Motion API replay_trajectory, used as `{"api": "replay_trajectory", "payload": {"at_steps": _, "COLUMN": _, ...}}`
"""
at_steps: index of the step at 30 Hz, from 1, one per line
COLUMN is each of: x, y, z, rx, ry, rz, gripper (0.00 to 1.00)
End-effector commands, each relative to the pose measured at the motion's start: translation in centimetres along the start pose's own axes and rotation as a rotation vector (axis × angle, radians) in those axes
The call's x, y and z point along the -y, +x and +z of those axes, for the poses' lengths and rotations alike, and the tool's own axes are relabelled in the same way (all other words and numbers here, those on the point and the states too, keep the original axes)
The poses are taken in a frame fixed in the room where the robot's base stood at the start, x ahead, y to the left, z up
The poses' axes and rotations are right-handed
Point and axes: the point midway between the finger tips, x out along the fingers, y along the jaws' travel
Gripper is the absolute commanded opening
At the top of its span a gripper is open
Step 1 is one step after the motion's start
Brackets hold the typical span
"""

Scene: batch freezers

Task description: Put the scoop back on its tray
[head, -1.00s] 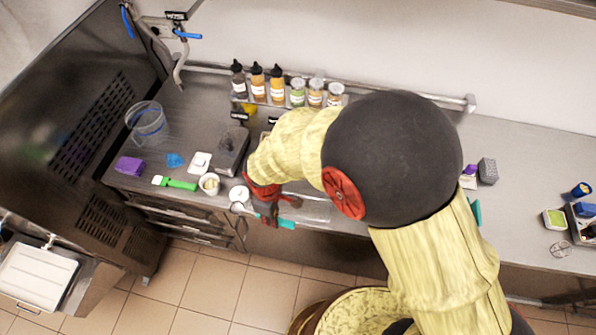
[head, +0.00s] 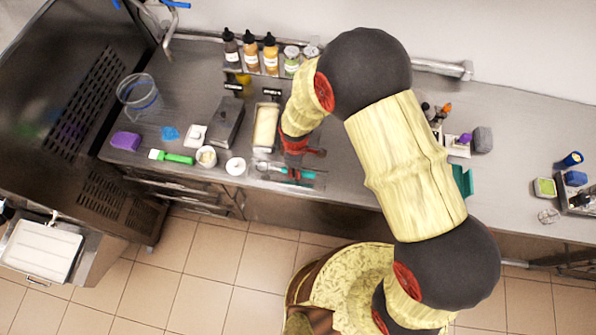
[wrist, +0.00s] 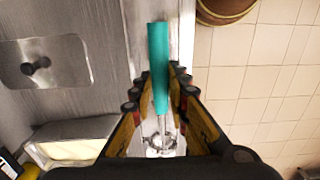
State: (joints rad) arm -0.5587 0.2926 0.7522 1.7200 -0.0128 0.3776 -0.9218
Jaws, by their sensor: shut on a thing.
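The scoop has a teal handle (wrist: 159,65) and a metal head (wrist: 160,144). In the head view the scoop (head: 291,172) lies roughly level along the counter's front edge, handle to the right. My gripper (head: 296,162) is shut on the scoop; in the wrist view its fingers (wrist: 166,105) flank the handle near the head. A shallow shiny steel tray (head: 316,183) shows beneath the scoop at the front edge, partly covered by scoop and gripper. I cannot tell whether the scoop touches it.
A cream-filled pan (head: 266,126) stands just behind the scoop. Bottles (head: 250,52) line the back.

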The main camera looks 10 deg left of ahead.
Motion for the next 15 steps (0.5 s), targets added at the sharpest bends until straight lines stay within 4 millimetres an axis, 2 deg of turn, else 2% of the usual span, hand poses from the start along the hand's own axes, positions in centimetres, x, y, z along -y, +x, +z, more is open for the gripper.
{"api": "replay_trajectory", "payload": {"at_steps": 5, "x": -0.6, "y": 0.8, "z": 0.3, "rx": 0.000, "ry": 0.001, "rz": 0.000, "gripper": 0.00}}
{"api": "replay_trajectory", "payload": {"at_steps": 12, "x": -0.9, "y": 3.9, "z": 0.6, "rx": 0.001, "ry": 0.000, "rz": -0.002, "gripper": 0.00}}
{"api": "replay_trajectory", "payload": {"at_steps": 15, "x": -0.9, "y": 4.3, "z": 0.6, "rx": -0.001, "ry": 0.000, "rz": 0.001, "gripper": 0.00}}
